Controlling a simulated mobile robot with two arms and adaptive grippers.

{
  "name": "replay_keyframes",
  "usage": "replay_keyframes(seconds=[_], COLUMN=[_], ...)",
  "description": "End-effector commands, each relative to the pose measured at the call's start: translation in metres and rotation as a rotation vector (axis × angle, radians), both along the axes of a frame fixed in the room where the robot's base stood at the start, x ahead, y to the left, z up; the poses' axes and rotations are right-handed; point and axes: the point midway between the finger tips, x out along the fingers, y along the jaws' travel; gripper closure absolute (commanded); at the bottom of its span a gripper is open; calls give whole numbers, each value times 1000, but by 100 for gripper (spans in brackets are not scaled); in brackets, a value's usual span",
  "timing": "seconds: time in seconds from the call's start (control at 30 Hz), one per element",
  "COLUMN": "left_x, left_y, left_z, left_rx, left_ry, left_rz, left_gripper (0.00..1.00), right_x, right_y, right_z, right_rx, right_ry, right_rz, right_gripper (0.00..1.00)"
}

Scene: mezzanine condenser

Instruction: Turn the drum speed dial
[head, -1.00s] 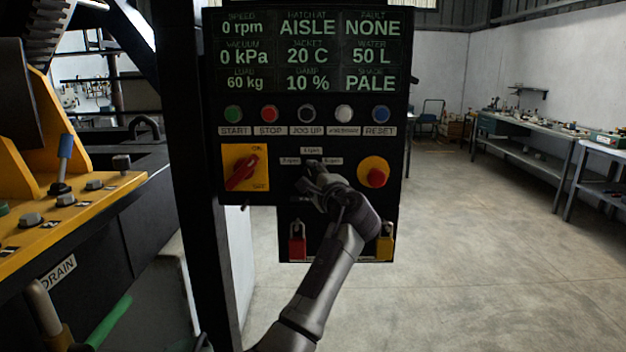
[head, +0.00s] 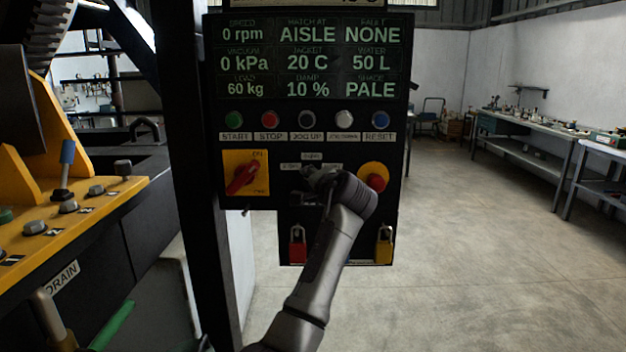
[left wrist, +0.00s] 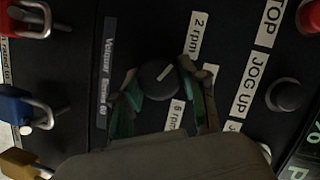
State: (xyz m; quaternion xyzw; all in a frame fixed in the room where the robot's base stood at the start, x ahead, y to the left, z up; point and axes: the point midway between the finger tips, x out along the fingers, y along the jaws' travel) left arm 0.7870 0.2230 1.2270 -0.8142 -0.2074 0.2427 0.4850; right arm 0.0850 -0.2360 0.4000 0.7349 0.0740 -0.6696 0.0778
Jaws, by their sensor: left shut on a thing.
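The drum speed dial (left wrist: 158,81) is a round black knob with a pale pointer line, seen in the left wrist view. The pointer slants toward the 2 rpm label (left wrist: 196,36). A 6 rpm label (left wrist: 176,115) sits below right of the dial. My left gripper (left wrist: 161,88) has its fingers on both sides of the dial and is shut on it. In the head view my left gripper (head: 318,180) is at the control panel (head: 263,200) and hides the dial. My right gripper is in neither view.
Above the dial is a button row with the JOG UP button (head: 307,119). An orange-red rotary switch (head: 242,179) is to the left and a red mushroom button (head: 376,180) close to the right. Red (head: 297,248) and yellow (head: 384,247) padlocks hang below. Floor at right is open.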

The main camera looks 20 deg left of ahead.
Motion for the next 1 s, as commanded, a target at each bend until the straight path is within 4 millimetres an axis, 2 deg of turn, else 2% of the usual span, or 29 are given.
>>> replay_keyframes(seconds=[0.03, 0.47, 0.5, 0.63, 1.0], left_x=[0, 0, 0, 0, -3], left_y=[-2, -2, -2, -2, -3], left_z=[5, 5, 6, 5, 2], left_rx=[-4, -13, -13, -12, -13], left_ry=[-10, -16, -16, -14, -8], left_rz=[-6, -6, -6, -4, -2], left_gripper=[92, 92, 56, 34, 32], right_x=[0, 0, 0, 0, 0], right_y=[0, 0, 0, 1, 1], right_z=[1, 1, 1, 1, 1], right_rx=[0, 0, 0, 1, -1], right_ry=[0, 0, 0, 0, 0], right_rz=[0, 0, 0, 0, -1], right_gripper=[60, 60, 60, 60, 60])
